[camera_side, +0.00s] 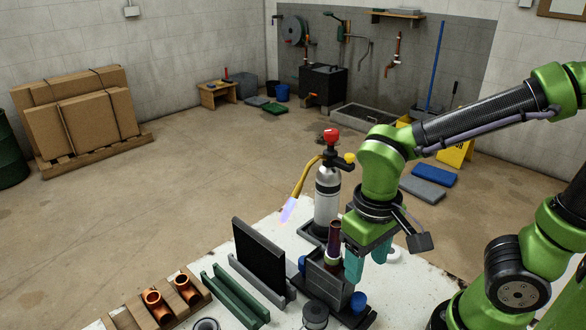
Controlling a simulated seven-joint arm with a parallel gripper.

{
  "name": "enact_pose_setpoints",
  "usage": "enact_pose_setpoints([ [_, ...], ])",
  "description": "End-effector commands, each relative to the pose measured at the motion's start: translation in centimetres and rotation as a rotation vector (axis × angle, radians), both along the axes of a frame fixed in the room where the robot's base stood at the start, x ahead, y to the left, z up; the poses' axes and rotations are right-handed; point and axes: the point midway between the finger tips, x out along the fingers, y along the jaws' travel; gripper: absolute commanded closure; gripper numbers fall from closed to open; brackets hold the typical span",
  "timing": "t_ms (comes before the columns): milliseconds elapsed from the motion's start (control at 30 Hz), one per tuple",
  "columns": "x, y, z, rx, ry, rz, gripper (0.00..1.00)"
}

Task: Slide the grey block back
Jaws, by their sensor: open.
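A grey block (327,284) stands on the white worktop near its front edge, with a dark red and pale upright cylinder (334,240) rising at its back. My gripper (364,266) points down just right of the block, its two teal fingers apart. The near finger overlaps the block's right side in the picture; I cannot tell whether they touch. I see nothing between the fingers. The lower fingertips and the block's far side are partly hidden.
Left of the block stand a black panel (260,254) in a grey holder, a green rack (235,297) and a wooden tray with copper fittings (185,289). Blue knobs (358,302) flank the block.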

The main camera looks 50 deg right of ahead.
Motion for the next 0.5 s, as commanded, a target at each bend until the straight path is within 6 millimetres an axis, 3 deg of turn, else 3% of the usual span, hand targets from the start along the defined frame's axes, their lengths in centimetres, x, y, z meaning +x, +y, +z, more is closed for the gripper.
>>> enact_pose_setpoints([
  [200,0.0,0.1,4.5,0.002,-0.004,0.000,0.43],
  [500,0.0,0.2,6.7,0.000,0.002,0.000,0.43],
])
